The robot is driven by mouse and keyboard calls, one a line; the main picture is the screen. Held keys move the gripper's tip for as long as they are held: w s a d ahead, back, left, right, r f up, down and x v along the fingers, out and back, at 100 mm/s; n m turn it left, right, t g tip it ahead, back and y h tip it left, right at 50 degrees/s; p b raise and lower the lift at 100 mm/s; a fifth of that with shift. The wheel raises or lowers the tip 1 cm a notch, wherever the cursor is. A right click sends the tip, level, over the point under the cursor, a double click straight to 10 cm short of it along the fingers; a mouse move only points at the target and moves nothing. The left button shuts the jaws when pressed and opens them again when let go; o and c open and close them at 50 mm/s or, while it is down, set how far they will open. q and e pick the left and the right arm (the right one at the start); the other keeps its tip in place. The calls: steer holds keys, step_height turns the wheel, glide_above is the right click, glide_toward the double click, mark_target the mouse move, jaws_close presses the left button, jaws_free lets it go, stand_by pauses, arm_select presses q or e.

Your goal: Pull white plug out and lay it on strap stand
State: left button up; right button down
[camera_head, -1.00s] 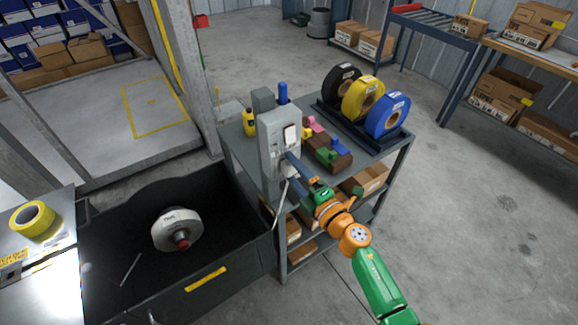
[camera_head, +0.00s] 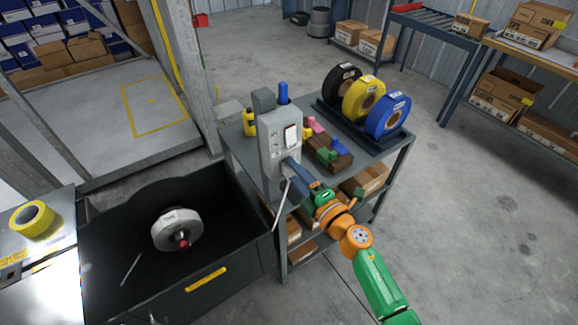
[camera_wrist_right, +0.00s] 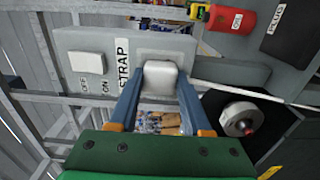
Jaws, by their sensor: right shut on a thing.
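The white plug (camera_wrist_right: 160,77) sits between the two blue fingers of my right gripper (camera_wrist_right: 160,98) in the right wrist view. It is against the front of the grey strap stand (camera_wrist_right: 123,40), which carries a "STRAP" label and a white OFF/ON switch (camera_wrist_right: 87,62). I cannot tell how deep the plug sits. In the head view the grey stand (camera_head: 272,150) stands upright at the cart's near-left corner, and my right gripper (camera_head: 290,164) reaches its lower front. The plug is hidden there. My left gripper is not in view.
The cart (camera_head: 235,145) also holds a rack with black, yellow and blue rolls (camera_head: 385,112) and a block with coloured pieces (camera_head: 330,155). A dark bin (camera_head: 215,280) with a white-and-red round part (camera_head: 177,230) stands at left.

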steer(key=p+v, duration=0.1)
steer(key=v, duration=0.5)
steer(key=shift+p, duration=0.35)
stand_by(0.6)
steer(key=shift+r, duration=0.1)
